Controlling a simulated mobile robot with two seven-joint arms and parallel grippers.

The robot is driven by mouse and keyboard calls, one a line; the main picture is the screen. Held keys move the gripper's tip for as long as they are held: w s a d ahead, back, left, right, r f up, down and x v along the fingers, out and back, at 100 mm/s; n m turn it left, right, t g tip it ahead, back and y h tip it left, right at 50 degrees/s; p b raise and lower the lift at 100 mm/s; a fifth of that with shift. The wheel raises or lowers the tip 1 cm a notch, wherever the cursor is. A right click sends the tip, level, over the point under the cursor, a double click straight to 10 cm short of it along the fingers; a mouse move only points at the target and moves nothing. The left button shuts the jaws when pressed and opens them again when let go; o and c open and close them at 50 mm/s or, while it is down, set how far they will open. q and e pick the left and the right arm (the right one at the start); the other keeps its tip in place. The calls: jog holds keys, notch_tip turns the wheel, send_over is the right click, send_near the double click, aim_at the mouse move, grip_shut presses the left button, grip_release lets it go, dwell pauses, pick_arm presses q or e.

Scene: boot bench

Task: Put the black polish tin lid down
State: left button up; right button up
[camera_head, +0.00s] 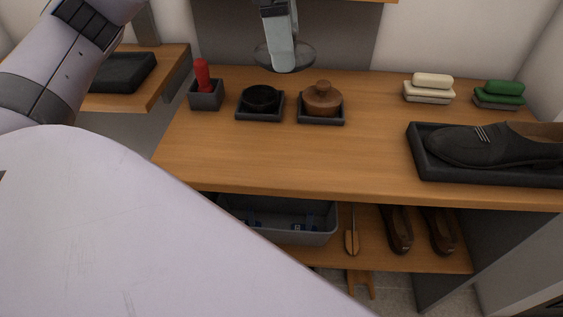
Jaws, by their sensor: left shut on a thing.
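The black polish tin (262,98) sits without a lid in a small dark tray on the bench top, its dark inside showing. My left gripper (284,66) is at the top middle, above the back edge of the bench. It is shut on a round dark grey disc, which looks like the black polish tin lid (305,56). The gripper covers the middle of the lid, and its fingertips are hard to make out. The lid is held up, apart from the tin. My right gripper is not in view.
A brown tin with a knobbed lid (323,99) stands right of the black tin. A red-handled thing (202,78) stands in a dark holder (206,97) to the left. A black shoe (480,145) lies in a tray at right. The bench's front middle (290,155) is clear.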

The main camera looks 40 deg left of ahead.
pick_arm(q)
jog(key=shift+s+d+f, duration=0.15)
jog(key=shift+d, duration=0.1)
jog(key=shift+f, duration=0.3)
jog(key=b, duration=0.2)
send_over(288, 159)
notch_tip(288, 159, down, 5)
jog(key=f, duration=0.6)
jog(key=f+b, duration=0.1)
jog(key=f, duration=0.2)
jog(key=shift+s+a+f, duration=0.2)
jog(key=shift+a+f, duration=0.05)
jog(key=shift+f, duration=2.45)
jog(key=o, duration=0.6)
jog(key=shift+f+b, duration=0.2)
jog(key=shift+b, duration=0.1)
jog(key=shift+o, duration=0.3)
jog(key=shift+r, duration=0.1)
